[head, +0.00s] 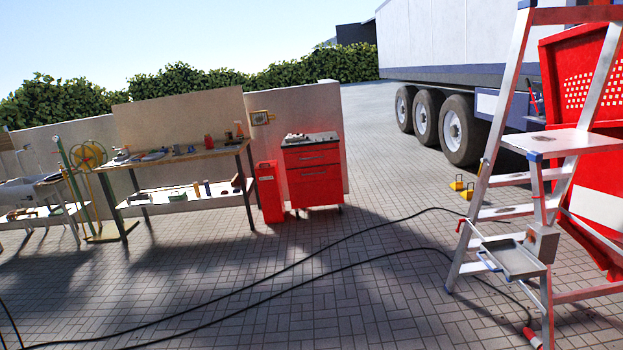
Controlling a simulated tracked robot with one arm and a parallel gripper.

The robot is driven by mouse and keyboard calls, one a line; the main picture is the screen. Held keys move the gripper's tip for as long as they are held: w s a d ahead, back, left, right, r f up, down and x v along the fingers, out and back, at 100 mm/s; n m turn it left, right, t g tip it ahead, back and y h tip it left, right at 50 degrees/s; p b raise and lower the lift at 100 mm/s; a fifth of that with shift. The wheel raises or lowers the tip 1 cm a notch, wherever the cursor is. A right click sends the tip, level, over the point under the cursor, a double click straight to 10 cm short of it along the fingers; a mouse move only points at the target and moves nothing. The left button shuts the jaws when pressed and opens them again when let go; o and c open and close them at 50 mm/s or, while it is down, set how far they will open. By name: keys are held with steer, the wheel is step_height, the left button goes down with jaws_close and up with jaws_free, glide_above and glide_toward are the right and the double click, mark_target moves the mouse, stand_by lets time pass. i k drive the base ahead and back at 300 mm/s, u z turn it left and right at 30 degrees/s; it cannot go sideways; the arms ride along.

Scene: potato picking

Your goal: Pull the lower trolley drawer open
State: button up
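A red trolley (315,178) with a dark top stands on the paving against the low white wall, right of the workbench. Its front shows narrow drawers at the top and a larger lower drawer (319,186) beneath. The drawer fronts look flush, so the lower drawer appears shut. Some small items lie on the trolley top. My gripper is not in view. The trolley is several metres away across the paved yard.
A workbench (185,156) with tools and a red canister (269,192) stand left of the trolley. Dark cables (300,265) cross the paving. A stepladder (540,150) and red crate (590,115) fill the right side. A truck (450,60) stands behind. Open paving lies ahead.

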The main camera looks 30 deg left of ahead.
mark_target(328, 171)
steer(key=u, duration=0.15)
steer(key=i, duration=1.9)
steer(key=u, duration=0.4)
steer(key=i, duration=1.35)
steer(key=u, duration=0.35)
steer(key=i, duration=2.55)
steer(key=u, duration=0.25)
steer(key=i, duration=2.7)
steer(key=z, duration=0.05)
